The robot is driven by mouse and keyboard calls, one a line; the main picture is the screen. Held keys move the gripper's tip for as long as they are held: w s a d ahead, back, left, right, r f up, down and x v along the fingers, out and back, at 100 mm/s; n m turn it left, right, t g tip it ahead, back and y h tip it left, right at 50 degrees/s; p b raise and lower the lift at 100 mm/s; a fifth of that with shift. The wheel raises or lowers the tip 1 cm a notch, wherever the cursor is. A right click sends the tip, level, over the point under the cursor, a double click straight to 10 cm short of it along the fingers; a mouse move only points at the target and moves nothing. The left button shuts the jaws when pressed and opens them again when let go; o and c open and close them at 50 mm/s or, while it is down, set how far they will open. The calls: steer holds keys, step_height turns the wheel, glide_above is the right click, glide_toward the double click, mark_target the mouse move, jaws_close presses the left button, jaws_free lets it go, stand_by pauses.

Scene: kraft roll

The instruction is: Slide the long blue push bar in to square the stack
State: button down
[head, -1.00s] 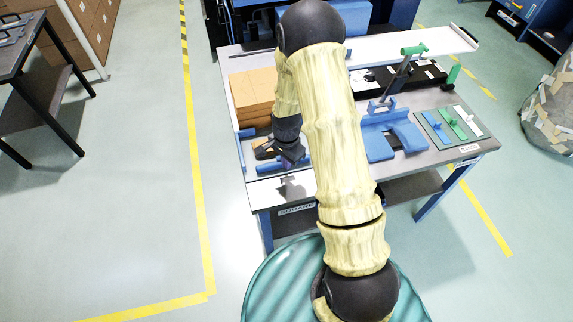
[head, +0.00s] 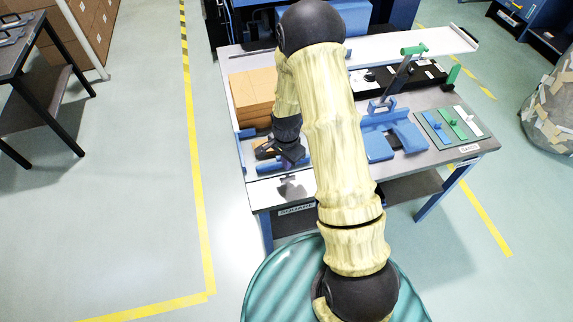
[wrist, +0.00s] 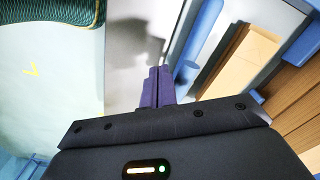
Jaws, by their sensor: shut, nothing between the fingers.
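The long blue push bar (head: 272,167) lies low along the near left part of the table, in front of the stack of tan cardboard (head: 252,92). My gripper (head: 291,157) points down beside the bar and partly covers it in the head view. In the wrist view my gripper (wrist: 157,87) shows its two purple fingers pressed together and empty. The blue push bar (wrist: 198,42) runs just right of the fingertips there; I cannot tell whether they touch. Beyond the bar is a tan cardboard piece (wrist: 243,62). The bar's right end is hidden behind my arm in the head view.
A short blue guide (head: 246,147) stands at the table's left edge. A blue fixture (head: 380,142) and a panel with coloured handles (head: 451,124) sit to the right.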

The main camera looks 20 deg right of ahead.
steer(key=shift+w, duration=0.1)
stand_by(0.3)
steer(key=shift+w, duration=4.85)
steer(key=shift+s, duration=0.1)
steer(key=shift+s, duration=4.85)
step_height(320, 180, up, 7)
steer(key=p, duration=0.5)
steer(key=shift+p, duration=0.4)
